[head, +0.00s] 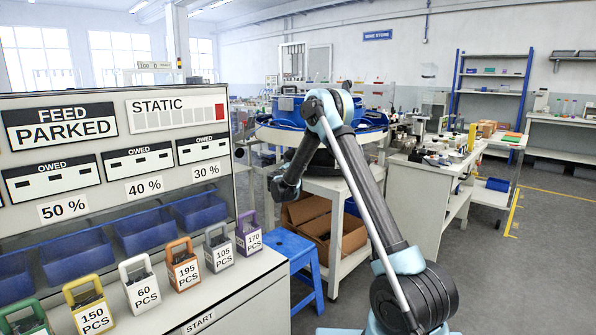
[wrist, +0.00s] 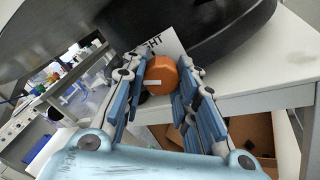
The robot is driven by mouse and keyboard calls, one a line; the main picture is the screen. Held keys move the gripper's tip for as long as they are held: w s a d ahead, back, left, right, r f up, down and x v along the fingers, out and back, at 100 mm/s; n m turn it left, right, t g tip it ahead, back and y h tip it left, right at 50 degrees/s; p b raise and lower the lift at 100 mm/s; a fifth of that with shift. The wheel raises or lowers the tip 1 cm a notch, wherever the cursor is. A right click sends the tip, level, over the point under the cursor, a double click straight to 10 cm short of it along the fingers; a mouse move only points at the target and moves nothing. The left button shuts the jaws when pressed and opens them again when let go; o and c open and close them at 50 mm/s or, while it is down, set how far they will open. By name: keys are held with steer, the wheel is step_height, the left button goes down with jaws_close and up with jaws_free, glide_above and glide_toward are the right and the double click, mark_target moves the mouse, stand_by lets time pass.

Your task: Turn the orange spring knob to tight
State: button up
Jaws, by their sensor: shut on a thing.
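The orange spring knob (wrist: 162,77) shows in the wrist view, with a short white mark on its face at the lower left. My gripper (wrist: 161,88) has one finger on each side of the knob and is shut on it. In the head view the knob is not visible, and my arm reaches toward the round table with the blue bowl (head: 288,109).
A big dark rounded body (wrist: 220,35) overhangs the knob in the wrist view. A white table edge (wrist: 265,101) and a brown carton (wrist: 252,130) lie below. In the head view, a panel (head: 110,140) reading FEED PARKED and STATIC stands left, above several coloured, numbered weights. A blue stool (head: 292,250) stands nearby.

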steer(key=m, duration=1.2)
steer(key=shift+s+r, duration=0.1)
stand_by(0.4)
steer(key=o, duration=1)
steer(key=shift+o, duration=0.2)
steer(key=v, duration=1.1)
steer(key=shift+s, duration=0.3)
